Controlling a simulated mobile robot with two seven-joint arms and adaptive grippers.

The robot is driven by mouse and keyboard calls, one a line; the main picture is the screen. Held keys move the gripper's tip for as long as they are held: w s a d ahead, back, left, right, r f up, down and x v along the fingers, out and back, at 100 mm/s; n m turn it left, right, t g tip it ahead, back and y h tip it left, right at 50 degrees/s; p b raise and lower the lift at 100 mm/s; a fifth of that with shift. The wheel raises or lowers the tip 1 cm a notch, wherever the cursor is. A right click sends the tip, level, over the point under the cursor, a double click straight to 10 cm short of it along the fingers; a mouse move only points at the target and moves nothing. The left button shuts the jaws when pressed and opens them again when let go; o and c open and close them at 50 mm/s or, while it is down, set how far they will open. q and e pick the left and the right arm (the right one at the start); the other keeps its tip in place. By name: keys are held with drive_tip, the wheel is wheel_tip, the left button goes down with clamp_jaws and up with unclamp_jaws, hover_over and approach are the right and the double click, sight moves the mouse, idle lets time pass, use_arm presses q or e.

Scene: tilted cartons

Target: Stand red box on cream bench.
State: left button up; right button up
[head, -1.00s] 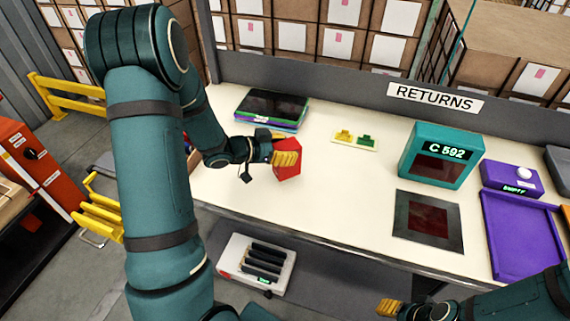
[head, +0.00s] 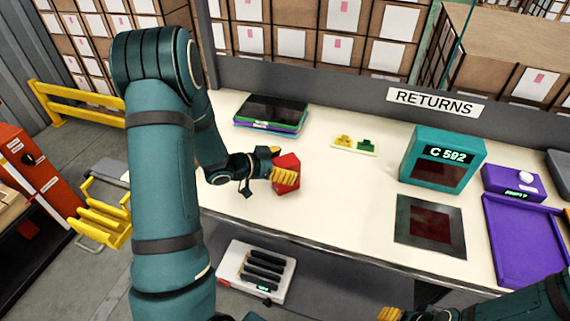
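The red box (head: 289,163) is at the left part of the cream bench (head: 325,203) in the head view. It looks tilted, with a corner pointing up. My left gripper (head: 283,172) has its yellow fingers on the box, one across its near face and one at its far left side. It appears shut on the box. Whether the box touches the bench top is hard to tell. My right gripper (head: 391,313) shows only as yellow fingertips at the bottom edge, away from the box; its opening is not clear.
A stack of flat devices (head: 271,113) lies behind the box. The bench middle is clear.

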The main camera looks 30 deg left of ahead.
use_arm(q)
drive_tip(key=shift+r, duration=0.25)
drive_tip(key=p+v, duration=0.2)
drive_tip(key=v, duration=1)
drive_tip(key=shift+f, duration=0.15)
drive_tip(key=shift+s, duration=0.1)
